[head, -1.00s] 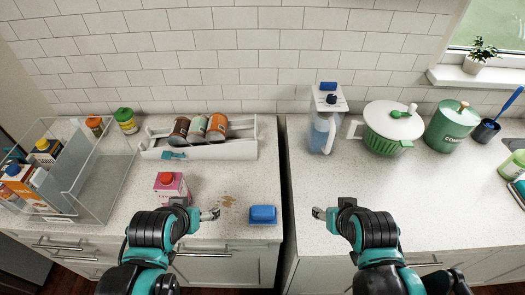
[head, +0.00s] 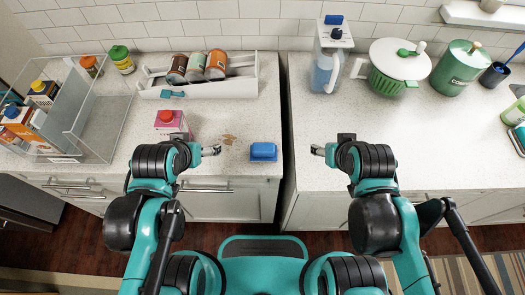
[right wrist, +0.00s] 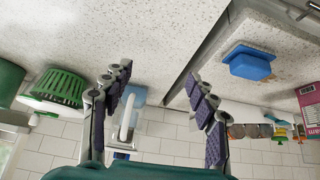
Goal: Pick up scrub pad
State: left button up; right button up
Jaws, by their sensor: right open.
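A brown stain (head: 229,139) lies left of the pad. A pink carton (head: 170,123) stands behind my left gripper. A white rack of cans (head: 205,88), a pitcher (head: 323,72) and a green-and-white pot (head: 390,75) stand further back. The right counter's front is clear.

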jog(key=w+a+r+n+g+p, duration=0.2)
jog(key=w+a+n+g+p, duration=0.15)
jog(key=a+n, duration=0.4)
jog(key=n+g+p, duration=0.2)
jog(key=n+g, duration=0.1)
jog(key=n, duration=0.7)
send_over(264, 147)
jog(key=d, duration=0.1)
notch_tip(264, 147, down, 3)
jog(key=shift+r, duration=0.2)
jog(key=shift+s+a+f+g, duration=0.1)
jog(key=shift+a+f+g, duration=0.1)
jog(key=shift+g, duration=0.05)
jog(key=shift+f, duration=0.4)
jog(key=f+b, duration=0.1)
jog(key=f, duration=0.1)
jog(key=f+b, duration=0.1)
jog(key=f, duration=0.1)
jog(key=f+b, duration=0.1)
jog(key=f, duration=0.2)
jog(key=shift+a, duration=0.35)
grip_shut()
jog(key=shift+r, duration=0.1)
